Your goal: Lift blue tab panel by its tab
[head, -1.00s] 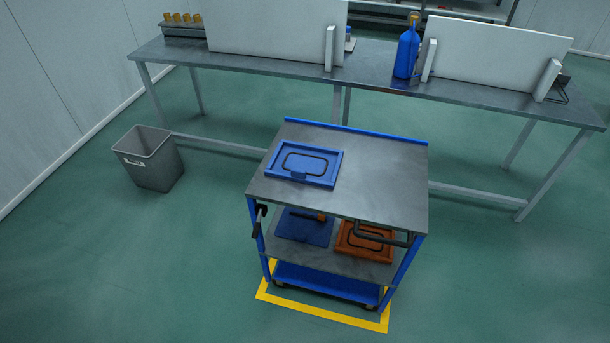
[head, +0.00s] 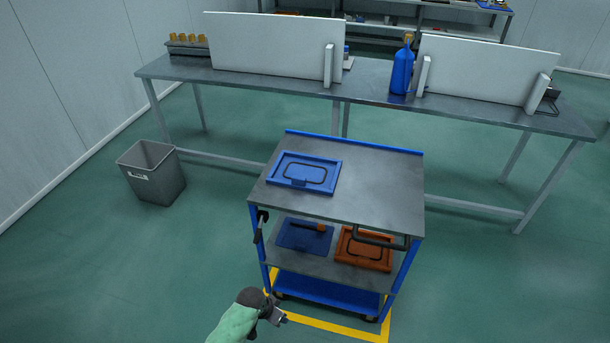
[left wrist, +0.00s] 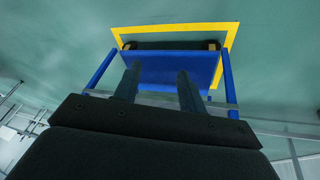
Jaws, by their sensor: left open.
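The blue tab panel (head: 304,173) lies flat on the left part of the cart's top shelf (head: 375,195) in the head view. It has a dark rounded groove and a small tab at its front edge. My left gripper (head: 281,318) is low in front of the cart, well below and apart from the panel. In the left wrist view its two fingers (left wrist: 157,88) are spread with nothing between them, and the cart's blue bottom shelf (left wrist: 165,68) shows beyond. My right gripper is not in view.
The middle shelf holds a blue panel (head: 304,237) with an orange part on it and an orange panel (head: 364,250). A long bench (head: 270,88) stands behind, and a grey bin (head: 152,173) stands left on open floor.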

